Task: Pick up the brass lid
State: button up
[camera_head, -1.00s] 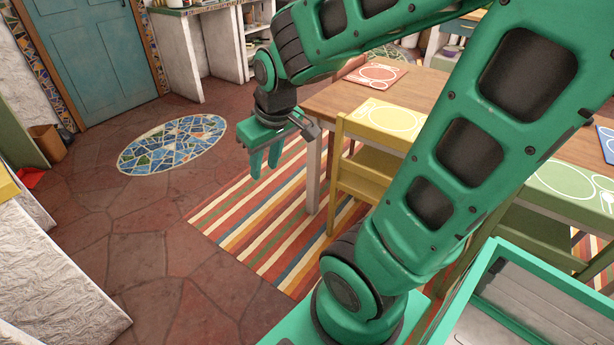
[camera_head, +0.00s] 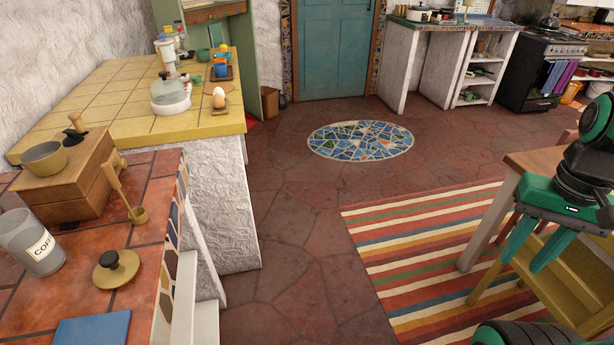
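The brass lid (camera_head: 103,273), a round brass disc with a dark knob on top, lies on the red-tiled counter (camera_head: 60,303) at the lower left. It sits near the counter's right edge with its knob up. My gripper (camera_head: 523,264) hangs far to the right, over the striped rug beside the table. Its two green fingers point down and stand apart, with nothing between them. It is well away from the lid.
Around the lid are a coffee canister (camera_head: 32,243), a wooden coffee grinder (camera_head: 67,182), a brass scoop (camera_head: 138,214) and a blue square (camera_head: 93,329). A yellow-tiled counter (camera_head: 115,105) stands behind. Red stone floor (camera_head: 300,235) lies open between counter and rug.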

aim_at(114, 270)
jog(key=u, duration=1.6)
